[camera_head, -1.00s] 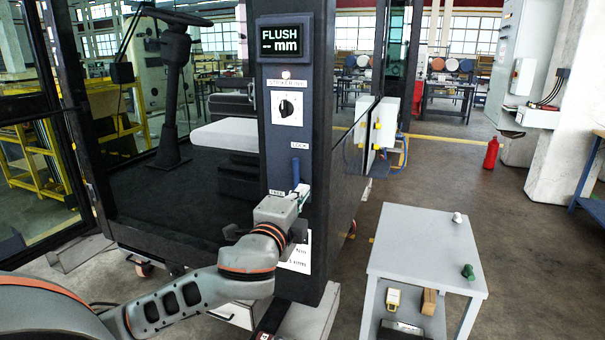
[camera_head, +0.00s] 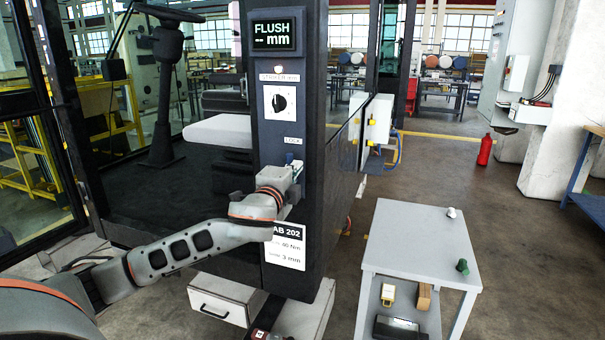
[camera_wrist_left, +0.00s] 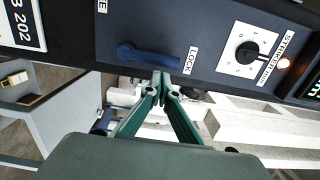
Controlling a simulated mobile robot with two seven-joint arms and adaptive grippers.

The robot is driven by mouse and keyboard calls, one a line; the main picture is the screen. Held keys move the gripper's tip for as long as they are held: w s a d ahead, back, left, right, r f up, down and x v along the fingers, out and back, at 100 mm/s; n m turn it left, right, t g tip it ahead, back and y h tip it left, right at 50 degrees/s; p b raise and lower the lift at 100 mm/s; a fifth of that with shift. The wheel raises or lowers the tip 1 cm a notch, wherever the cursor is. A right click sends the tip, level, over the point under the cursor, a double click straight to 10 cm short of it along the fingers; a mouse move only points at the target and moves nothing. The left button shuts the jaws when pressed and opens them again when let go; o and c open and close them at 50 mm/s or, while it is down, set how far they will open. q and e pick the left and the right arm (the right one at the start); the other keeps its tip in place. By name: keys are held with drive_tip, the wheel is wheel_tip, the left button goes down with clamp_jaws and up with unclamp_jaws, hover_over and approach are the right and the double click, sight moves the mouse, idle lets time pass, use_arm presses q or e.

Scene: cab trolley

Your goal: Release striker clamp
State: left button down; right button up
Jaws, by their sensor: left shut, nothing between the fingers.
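The striker clamp's blue lever (camera_wrist_left: 150,54) sits on the dark post (camera_head: 285,130), its handle pointing to the LOCK label (camera_wrist_left: 189,61). In the head view my left gripper (camera_head: 293,163) covers the lever, just below the LOCK label (camera_head: 293,142). In the left wrist view this gripper (camera_wrist_left: 164,76) is shut and empty, its fingertips beside the handle near its LOCK end. I cannot tell whether they touch it. The other label (camera_wrist_left: 102,6), by the lever's pivot end, is cut off. My right gripper is not in view.
Above the lever are a striker dial (camera_head: 280,102), a small lit lamp (camera_head: 279,68) and a FLUSH mm display (camera_head: 280,36). An AB 202 placard (camera_head: 286,252) is below. A grey trolley table (camera_head: 415,238) stands to the right, with open floor beyond it.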

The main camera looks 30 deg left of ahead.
use_arm(q)
drive_tip(key=shift+a, duration=0.2)
idle(0.4)
drive_tip(key=shift+a+r+n+p, duration=0.1)
drive_tip(key=shift+a+n+p, duration=0.15)
drive_tip(key=shift+n+p, duration=0.25)
